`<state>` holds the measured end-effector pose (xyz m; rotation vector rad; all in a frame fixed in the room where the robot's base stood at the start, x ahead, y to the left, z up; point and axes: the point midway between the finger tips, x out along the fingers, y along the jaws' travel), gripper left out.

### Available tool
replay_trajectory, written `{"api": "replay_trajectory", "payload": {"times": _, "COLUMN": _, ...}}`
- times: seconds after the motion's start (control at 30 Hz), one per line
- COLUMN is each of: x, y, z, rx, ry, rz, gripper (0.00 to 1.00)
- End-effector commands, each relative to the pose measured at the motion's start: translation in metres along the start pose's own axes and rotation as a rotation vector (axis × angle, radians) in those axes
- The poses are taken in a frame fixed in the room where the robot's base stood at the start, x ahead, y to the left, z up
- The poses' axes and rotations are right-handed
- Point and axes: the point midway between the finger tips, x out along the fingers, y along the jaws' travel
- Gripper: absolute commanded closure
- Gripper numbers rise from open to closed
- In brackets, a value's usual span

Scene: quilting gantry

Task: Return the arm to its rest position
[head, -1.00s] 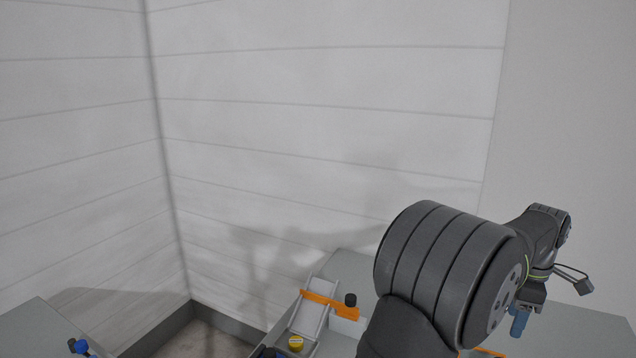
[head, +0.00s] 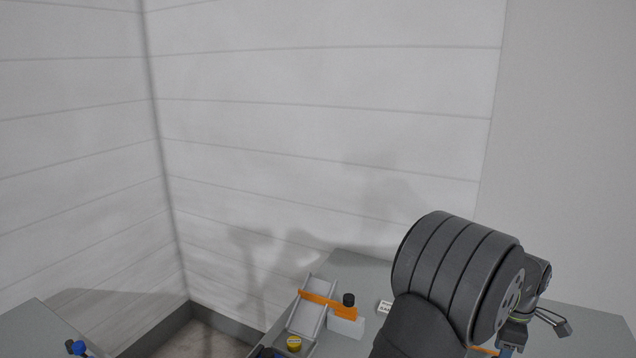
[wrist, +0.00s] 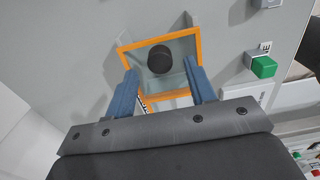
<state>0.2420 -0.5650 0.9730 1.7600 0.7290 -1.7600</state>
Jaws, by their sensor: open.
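My gripper (wrist: 160,68) shows in the wrist view with its two blue fingers spread apart. Nothing is clasped between them. Beyond the fingers lies an orange frame (wrist: 201,46) around a greyish panel, with a round black knob (wrist: 160,60) showing in the gap between the fingers. I cannot tell how far below the fingers these are. In the head view my arm fills the lower right, and the gripper's blue part (head: 508,338) is mostly hidden behind it.
On the grey table (head: 355,270) stand a sloped grey tray (head: 306,317) with an orange bar (head: 318,301), a black-knobbed white block (head: 346,326), a yellow-capped item (head: 294,343) and a white card (head: 385,306). A green button (wrist: 263,67) shows at right in the wrist view. Walls stand behind.

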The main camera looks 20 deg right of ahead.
Motion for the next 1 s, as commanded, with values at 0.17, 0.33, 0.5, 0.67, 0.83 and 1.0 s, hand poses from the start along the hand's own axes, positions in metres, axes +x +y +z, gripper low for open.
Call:
{"api": "replay_trajectory", "payload": {"times": 0.17, "x": 0.022, "y": 0.001, "z": -0.015, "rx": -0.005, "ry": 0.000, "rz": 0.001, "gripper": 0.50}}
{"api": "replay_trajectory", "payload": {"times": 0.33, "x": 0.022, "y": 0.000, "z": -0.049, "rx": -0.004, "ry": 0.000, "rz": -0.001, "gripper": 0.50}}
{"api": "replay_trajectory", "payload": {"times": 0.5, "x": 0.022, "y": 0.000, "z": -0.083, "rx": -0.005, "ry": -0.001, "rz": 0.001, "gripper": 0.50}}
{"api": "replay_trajectory", "payload": {"times": 0.67, "x": 0.010, "y": 0.001, "z": -0.105, "rx": -0.001, "ry": -0.003, "rz": 0.007, "gripper": 0.50}}
{"api": "replay_trajectory", "payload": {"times": 0.83, "x": -0.025, "y": 0.001, "z": -0.104, "rx": 0.000, "ry": -0.002, "rz": 0.006, "gripper": 0.50}}
{"api": "replay_trajectory", "payload": {"times": 1.0, "x": -0.059, "y": 0.001, "z": -0.103, "rx": 0.000, "ry": -0.002, "rz": 0.006, "gripper": 0.50}}
